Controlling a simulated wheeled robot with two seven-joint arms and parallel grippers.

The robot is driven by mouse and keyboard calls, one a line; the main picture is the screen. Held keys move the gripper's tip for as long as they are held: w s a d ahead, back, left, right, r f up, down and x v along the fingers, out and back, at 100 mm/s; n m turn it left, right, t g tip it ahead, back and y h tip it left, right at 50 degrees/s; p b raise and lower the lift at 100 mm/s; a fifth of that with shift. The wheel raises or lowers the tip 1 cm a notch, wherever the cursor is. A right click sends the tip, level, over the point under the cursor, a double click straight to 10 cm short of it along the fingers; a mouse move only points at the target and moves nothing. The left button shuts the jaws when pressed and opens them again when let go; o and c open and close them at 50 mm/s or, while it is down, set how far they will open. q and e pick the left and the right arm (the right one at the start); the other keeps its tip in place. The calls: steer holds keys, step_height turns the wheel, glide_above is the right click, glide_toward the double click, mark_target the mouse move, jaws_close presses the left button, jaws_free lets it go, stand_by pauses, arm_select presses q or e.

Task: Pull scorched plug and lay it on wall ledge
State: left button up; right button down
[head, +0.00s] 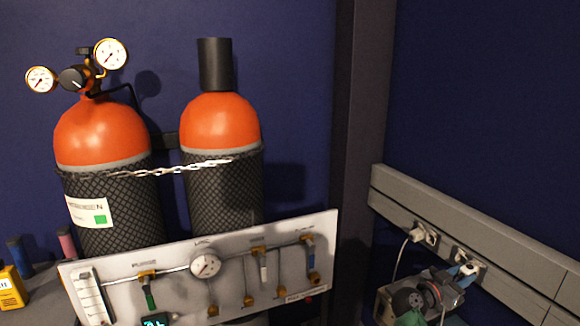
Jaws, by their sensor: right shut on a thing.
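My right gripper (462,276) is at the lower right, in front of the right-hand socket (474,257) on the grey wall trunking. It is shut on a small pale plug (468,268), mostly covered by the fingers. I cannot tell whether the plug is still seated in the socket, and no scorch mark is clear. A second white plug (417,235) sits in the left-hand socket (431,238), with a pale cable hanging down. The trunking's top edge forms a narrow ledge (470,207) along the wall, with nothing on it. My left gripper is out of view.
Two orange-topped gas cylinders (105,140) (220,125) stand at the left behind a chain (180,167). A white valve panel (205,290) with a gauge stands before them. A dark post (358,120) marks the corner. The wall above the ledge is clear.

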steer(key=shift+b+v, duration=2.05)
steer(key=shift+v, duration=0.85)
